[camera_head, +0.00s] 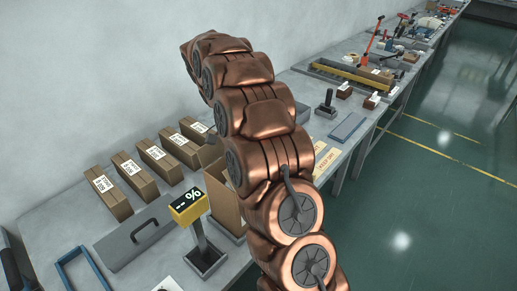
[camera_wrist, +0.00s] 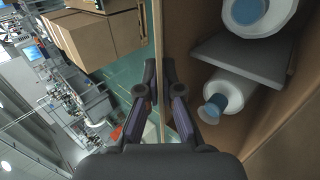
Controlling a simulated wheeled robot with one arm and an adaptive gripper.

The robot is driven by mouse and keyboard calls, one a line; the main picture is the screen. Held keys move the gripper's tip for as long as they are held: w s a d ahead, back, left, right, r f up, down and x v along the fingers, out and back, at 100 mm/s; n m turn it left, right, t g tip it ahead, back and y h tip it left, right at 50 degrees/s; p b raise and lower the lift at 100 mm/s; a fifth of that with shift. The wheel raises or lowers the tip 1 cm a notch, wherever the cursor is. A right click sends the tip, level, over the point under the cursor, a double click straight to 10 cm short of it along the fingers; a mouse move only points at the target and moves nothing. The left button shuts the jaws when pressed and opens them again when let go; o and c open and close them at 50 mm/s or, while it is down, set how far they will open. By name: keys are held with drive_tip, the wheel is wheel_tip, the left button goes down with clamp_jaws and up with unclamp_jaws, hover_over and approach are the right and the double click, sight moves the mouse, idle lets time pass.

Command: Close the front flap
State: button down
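An open cardboard box (camera_head: 224,202) stands on the bench, mostly hidden behind my arm in the head view. In the wrist view its brown inside (camera_wrist: 181,32) is at the right. It holds white rolls or cups with blue centres (camera_wrist: 228,92) and a grey divider (camera_wrist: 243,57). A thin upright cardboard edge (camera_wrist: 157,45) runs down the middle of the wrist view; I cannot tell if it is the front flap. My gripper (camera_wrist: 160,72) is open, with one finger on each side of this edge. Contact is not clear. The head view hides the gripper.
Several closed labelled cartons (camera_head: 157,159) stand in a row along the wall. A blue tray (camera_head: 348,127) lies to the right. The green floor (camera_head: 430,150) is clear.

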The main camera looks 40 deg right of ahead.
drive_tip(key=shift+w+f+g+p, duration=0.1)
drive_tip(key=shift+g+p, duration=0.3)
drive_tip(key=shift+p, duration=0.4)
drive_tip(key=c, duration=1.4)
unclamp_jaws()
drive_tip(key=shift+o, duration=0.2)
drive_tip(key=b, duration=0.3)
drive_tip(key=shift+f+t, duration=0.15)
drive_tip(key=shift+t, duration=0.25)
